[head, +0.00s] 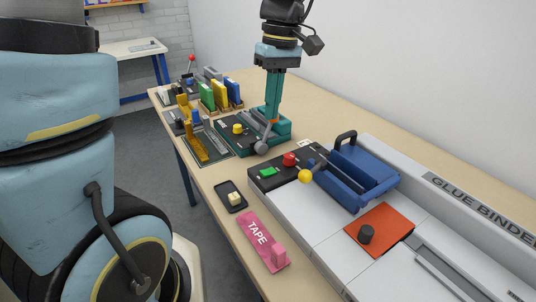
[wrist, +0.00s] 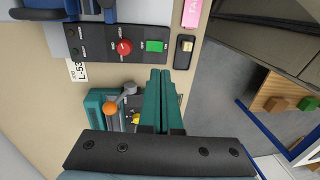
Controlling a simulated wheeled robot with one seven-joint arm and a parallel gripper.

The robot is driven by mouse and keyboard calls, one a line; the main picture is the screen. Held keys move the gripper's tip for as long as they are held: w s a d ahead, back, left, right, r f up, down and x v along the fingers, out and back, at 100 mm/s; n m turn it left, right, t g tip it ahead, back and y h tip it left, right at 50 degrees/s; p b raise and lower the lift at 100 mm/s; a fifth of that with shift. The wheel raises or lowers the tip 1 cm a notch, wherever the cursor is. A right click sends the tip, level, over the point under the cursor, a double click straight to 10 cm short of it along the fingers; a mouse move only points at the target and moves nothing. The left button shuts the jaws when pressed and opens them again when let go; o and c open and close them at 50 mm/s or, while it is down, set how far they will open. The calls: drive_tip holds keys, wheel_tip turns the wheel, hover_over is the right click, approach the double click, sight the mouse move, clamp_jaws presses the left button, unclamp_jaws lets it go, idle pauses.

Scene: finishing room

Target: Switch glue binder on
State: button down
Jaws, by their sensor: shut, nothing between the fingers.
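The glue binder (head: 460,215) is a long white and grey machine with a blue clamp (head: 355,175), along the right of the bench in the head view. Its black control panel (head: 318,156) carries a green button (head: 268,173) and a red knob (head: 290,159). In the wrist view the panel (wrist: 90,42) shows the green button (wrist: 155,46) just beyond my fingertips and the red knob (wrist: 124,47) left of it. My gripper (head: 272,115) is shut and empty, fingers down, over the teal machine behind the panel. Its teal fingers also show in the wrist view (wrist: 160,74).
A teal machine (head: 284,128) with an orange-knobbed lever (wrist: 110,109) stands beneath my gripper. A small black plate with a cream switch (head: 235,198) and a pink tape holder (head: 262,240) lie along the front edge. Coloured binders (head: 218,92) stand farther back.

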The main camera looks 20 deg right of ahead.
sight(264, 172)
idle(0.3)
drive_tip(key=f+p, duration=0.1)
drive_tip(key=f, duration=0.3)
drive_tip(key=a+f+p, duration=0.1)
drive_tip(key=f, duration=0.4)
drive_tip(key=f+p, duration=0.1)
drive_tip(key=f, duration=0.4)
drive_tip(key=shift+s+a, duration=0.25)
drive_tip(key=shift+a, duration=0.1)
drive_tip(key=shift+f, duration=0.15)
drive_tip(key=shift+a, duration=0.1)
drive_tip(key=shift+w+d+r, duration=0.1)
drive_tip(key=shift+w+d, duration=0.05)
drive_tip(key=shift+d, duration=0.3)
drive_tip(key=shift+w+d+r, duration=0.1)
drive_tip(key=shift+d, duration=0.3)
